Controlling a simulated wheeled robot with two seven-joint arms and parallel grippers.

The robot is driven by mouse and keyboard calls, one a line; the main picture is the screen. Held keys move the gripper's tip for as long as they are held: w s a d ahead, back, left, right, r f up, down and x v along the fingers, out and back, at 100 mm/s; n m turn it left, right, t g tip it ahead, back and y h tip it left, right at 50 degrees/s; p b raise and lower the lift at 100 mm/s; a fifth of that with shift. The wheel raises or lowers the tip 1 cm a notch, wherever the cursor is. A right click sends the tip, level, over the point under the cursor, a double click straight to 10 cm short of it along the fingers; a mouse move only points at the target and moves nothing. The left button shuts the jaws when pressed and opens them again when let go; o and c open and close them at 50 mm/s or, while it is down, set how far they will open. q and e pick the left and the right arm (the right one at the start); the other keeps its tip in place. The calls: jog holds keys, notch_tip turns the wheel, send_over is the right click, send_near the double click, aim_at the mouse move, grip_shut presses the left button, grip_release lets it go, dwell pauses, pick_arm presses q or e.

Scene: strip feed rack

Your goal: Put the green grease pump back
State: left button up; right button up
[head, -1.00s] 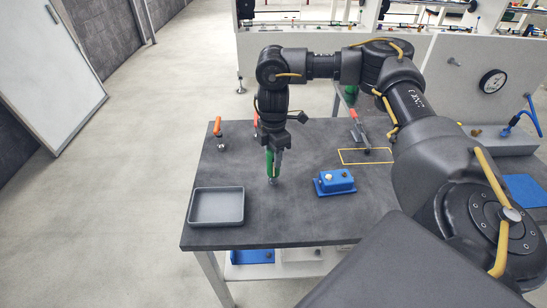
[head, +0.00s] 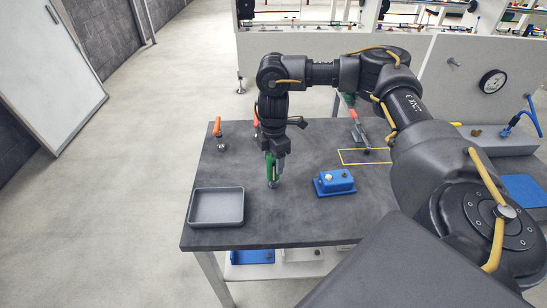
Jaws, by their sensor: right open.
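A green upright tool (head: 269,167), which looks like the green grease pump, stands on the dark table, with its lower end at or very near the tabletop. My right gripper (head: 275,160) is over its upper part, pointing down, with its jaws open around or beside it. The gripper hides the tool's top. A yellow outlined rectangle (head: 346,163) is marked on the table to the right. My left gripper is not in view.
A grey tray (head: 216,222) lies at the front left and a blue box (head: 334,182) stands right of the green tool. An orange-handled tool (head: 217,128) is at the back left. A grey tool (head: 358,128) lies behind the outline, and my right arm covers the table's right side.

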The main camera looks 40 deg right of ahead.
notch_tip(320, 180, up, 12)
jog(key=shift+r, duration=0.2)
dwell(0.4)
jog(key=shift+s+d, duration=0.1)
dwell(0.4)
